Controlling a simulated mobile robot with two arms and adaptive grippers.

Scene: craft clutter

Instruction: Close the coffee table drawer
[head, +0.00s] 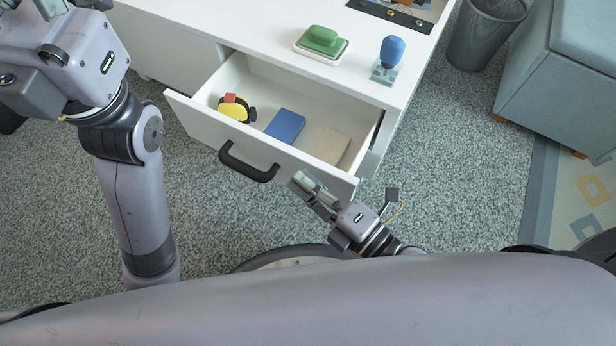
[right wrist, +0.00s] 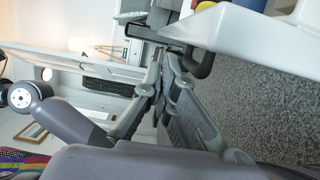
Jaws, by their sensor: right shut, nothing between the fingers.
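The white coffee table (head: 270,30) has its drawer (head: 310,162) pulled well out in the head view. A black bar handle (head: 240,167) is on the drawer front. In the drawer lie a yellow, black and red round item (head: 234,108), a blue block (head: 286,126) and a tan block (head: 328,147). My right gripper (head: 299,180) is shut and empty, with its tips close to the drawer front, right of the handle. Whether it touches is unclear. The right wrist view shows the shut fingers (right wrist: 168,58) beside the handle (right wrist: 203,66).
A green-topped item on a white dish (head: 322,41) and a blue-knobbed stamp (head: 389,58) stand on the tabletop. A mesh bin (head: 484,32) and a grey-blue upholstered seat (head: 560,80) are at the right. Grey carpet (head: 450,190) between them and me is clear.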

